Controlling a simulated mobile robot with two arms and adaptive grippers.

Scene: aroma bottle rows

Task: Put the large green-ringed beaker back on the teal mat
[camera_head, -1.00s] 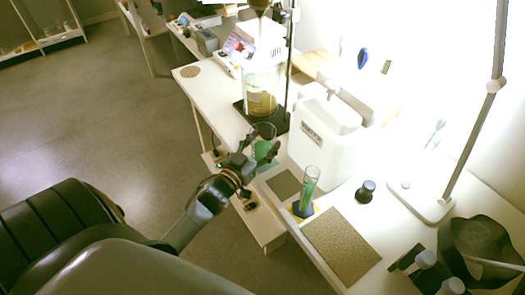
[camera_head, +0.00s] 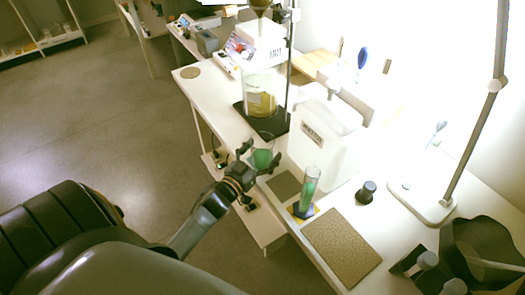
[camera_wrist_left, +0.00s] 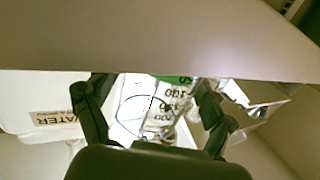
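A clear beaker with green near its base (camera_head: 262,158) is at the table's front edge, beyond the small dark grey-green mat (camera_head: 284,187), which may be the teal mat. It looks upright and off that mat. My left gripper (camera_head: 261,155) has its fingers spread on either side of the beaker. In the left wrist view the graduated glass (camera_wrist_left: 150,105) shows a green band and numbers between the fingers (camera_wrist_left: 152,110), with apparent gaps at both sides. The beaker's base contact is partly hidden. My right gripper is not in view.
A green graduated cylinder (camera_head: 310,187) stands right of the small mat. A white water container (camera_head: 322,145) stands behind it. A large beaker with yellow liquid (camera_head: 262,92) stands farther back. A brown mat (camera_head: 341,246) and a dark knob-like object (camera_head: 366,191) are at right.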

